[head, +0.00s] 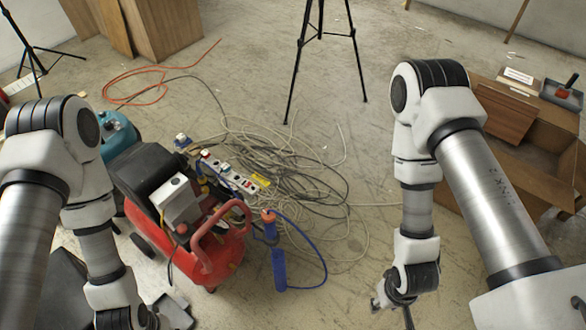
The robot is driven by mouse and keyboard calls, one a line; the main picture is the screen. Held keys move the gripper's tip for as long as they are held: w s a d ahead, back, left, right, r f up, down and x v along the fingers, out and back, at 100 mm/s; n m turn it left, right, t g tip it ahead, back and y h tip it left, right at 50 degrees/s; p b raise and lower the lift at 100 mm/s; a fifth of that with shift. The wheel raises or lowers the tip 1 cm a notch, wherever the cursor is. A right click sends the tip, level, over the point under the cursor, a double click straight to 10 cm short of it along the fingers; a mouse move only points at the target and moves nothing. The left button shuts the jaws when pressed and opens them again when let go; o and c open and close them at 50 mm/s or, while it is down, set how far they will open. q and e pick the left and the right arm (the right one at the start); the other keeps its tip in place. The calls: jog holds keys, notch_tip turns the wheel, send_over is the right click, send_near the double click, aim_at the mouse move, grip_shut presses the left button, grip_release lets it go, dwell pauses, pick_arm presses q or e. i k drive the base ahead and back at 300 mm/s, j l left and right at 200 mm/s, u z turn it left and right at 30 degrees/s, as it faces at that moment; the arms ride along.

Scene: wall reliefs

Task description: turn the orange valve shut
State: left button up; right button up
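I cannot make out an orange valve in the head view. My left arm comes down on the left, and its gripper (150,320) is largely cut off by the bottom edge. My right gripper (388,302) hangs low over the floor at right of centre, small and seen from above. Nothing shows clearly in either gripper, and I cannot tell whether their fingers are apart.
A red compressor (218,253) stands between my arms, with a blue hose (322,262) beside it. Tangled cables (300,180) and a power strip (230,172) lie on the floor behind. A black tripod (322,35) stands at the back; a cardboard box (535,175) is at right.

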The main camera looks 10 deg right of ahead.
aim_at(270, 217)
jog(key=i+l, duration=0.1)
jog(key=l, duration=0.35)
jog(key=i+l+u, duration=0.1)
jog(key=l, duration=0.3)
jog(key=i+l+u, duration=0.1)
jog(key=l, duration=0.35)
jog(key=i+l, duration=0.1)
jog(key=l, duration=0.35)
jog(key=k+l+u, duration=0.2)
jog(key=k+l, duration=0.45)
jog(key=l, duration=0.15)
